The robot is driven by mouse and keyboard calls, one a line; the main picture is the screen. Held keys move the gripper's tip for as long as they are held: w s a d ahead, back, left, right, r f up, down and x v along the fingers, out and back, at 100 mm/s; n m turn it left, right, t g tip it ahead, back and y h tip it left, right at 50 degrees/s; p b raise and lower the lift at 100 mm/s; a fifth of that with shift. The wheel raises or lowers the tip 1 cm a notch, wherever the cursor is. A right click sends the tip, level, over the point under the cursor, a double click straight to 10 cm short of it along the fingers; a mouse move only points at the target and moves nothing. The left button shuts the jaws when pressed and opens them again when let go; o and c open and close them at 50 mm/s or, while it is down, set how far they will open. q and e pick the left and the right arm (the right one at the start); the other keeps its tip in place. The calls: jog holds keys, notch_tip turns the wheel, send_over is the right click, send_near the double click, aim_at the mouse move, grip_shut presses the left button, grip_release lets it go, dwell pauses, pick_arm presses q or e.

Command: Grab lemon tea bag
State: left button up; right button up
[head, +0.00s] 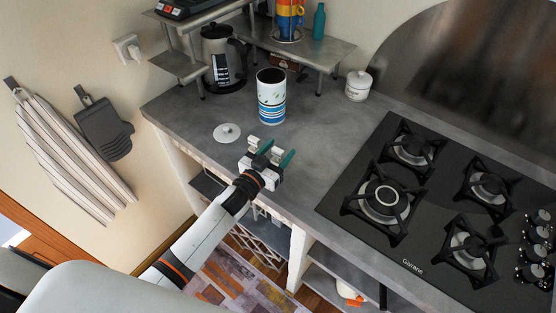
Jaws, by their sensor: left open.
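I cannot make out a lemon tea bag in the head view. A tall white canister (271,97) with blue stripes stands upright on the grey counter, its top open and dark; its contents cannot be seen. A round white lid (227,132) with a knob lies on the counter to its left. My left gripper (270,150) is open over the counter's front edge, nearer to me than the canister and apart from it. Nothing shows between its fingers. My right gripper is not in view.
A kettle (224,60) stands behind, beside a metal shelf (312,48) with stacked colored cups (290,18). A brown box (283,61) sits partly hidden under the shelf. A small white jar (358,85) and a gas hob (440,190) are right.

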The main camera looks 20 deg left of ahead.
pick_arm(q)
jog(key=shift+c, duration=0.4)
jog(key=c, duration=1)
jog(key=shift+o, duration=0.2)
